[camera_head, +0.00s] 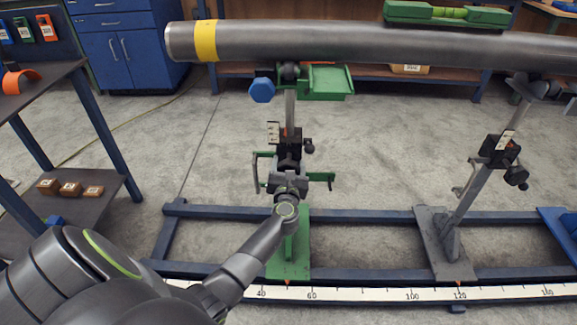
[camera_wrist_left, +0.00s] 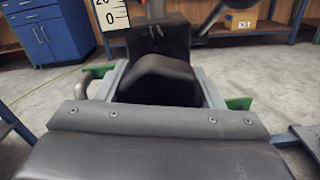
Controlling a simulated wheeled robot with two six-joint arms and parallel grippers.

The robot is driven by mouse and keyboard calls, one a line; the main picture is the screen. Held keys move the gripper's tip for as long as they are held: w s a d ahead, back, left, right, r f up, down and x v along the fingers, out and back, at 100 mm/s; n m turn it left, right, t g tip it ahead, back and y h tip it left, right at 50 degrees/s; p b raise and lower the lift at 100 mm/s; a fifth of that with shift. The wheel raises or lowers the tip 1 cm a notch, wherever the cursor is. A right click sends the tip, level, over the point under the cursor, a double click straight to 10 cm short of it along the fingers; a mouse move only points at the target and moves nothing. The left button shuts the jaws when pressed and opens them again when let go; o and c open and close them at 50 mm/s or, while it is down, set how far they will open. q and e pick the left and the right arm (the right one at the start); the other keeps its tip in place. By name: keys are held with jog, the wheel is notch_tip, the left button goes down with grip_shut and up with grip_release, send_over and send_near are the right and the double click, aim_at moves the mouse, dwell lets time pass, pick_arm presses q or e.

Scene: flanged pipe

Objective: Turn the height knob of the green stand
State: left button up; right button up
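The green stand stands in the middle of the head view, with a green base plate (camera_head: 290,262), a grey post (camera_head: 290,108) and a dark collar (camera_head: 289,150). My left gripper (camera_head: 288,181) is at the front of that collar, coming from the lower left. In the left wrist view, a dark rounded knob (camera_wrist_left: 160,80) lies between the two grey fingers of my left gripper (camera_wrist_left: 162,88). It fills the gap, with a finger against each side. In the head view my gripper hides this knob. My right gripper is not in view.
A grey pipe (camera_head: 330,43) with a yellow band runs above the stand. A blue knob (camera_head: 262,90) sits beneath it. A second, grey stand (camera_head: 447,245) is at the right. A blue floor frame (camera_head: 370,216) and a shelf (camera_head: 75,210) at left border the area.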

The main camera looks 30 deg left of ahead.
pick_arm(q)
jog(key=shift+c, duration=0.9)
jog(key=shift+r+m+p, duration=0.1)
jog(key=shift+m+p, duration=0.45)
jog(key=shift+m, duration=0.45)
jog(key=shift+m+p, duration=0.8)
jog(key=m+p, duration=0.1)
jog(key=m, duration=0.2)
jog(key=shift+p, duration=0.4)
jog(key=shift+f+m+p, duration=0.2)
jog(key=shift+m+p, duration=0.1)
jog(key=shift+m, duration=0.5)
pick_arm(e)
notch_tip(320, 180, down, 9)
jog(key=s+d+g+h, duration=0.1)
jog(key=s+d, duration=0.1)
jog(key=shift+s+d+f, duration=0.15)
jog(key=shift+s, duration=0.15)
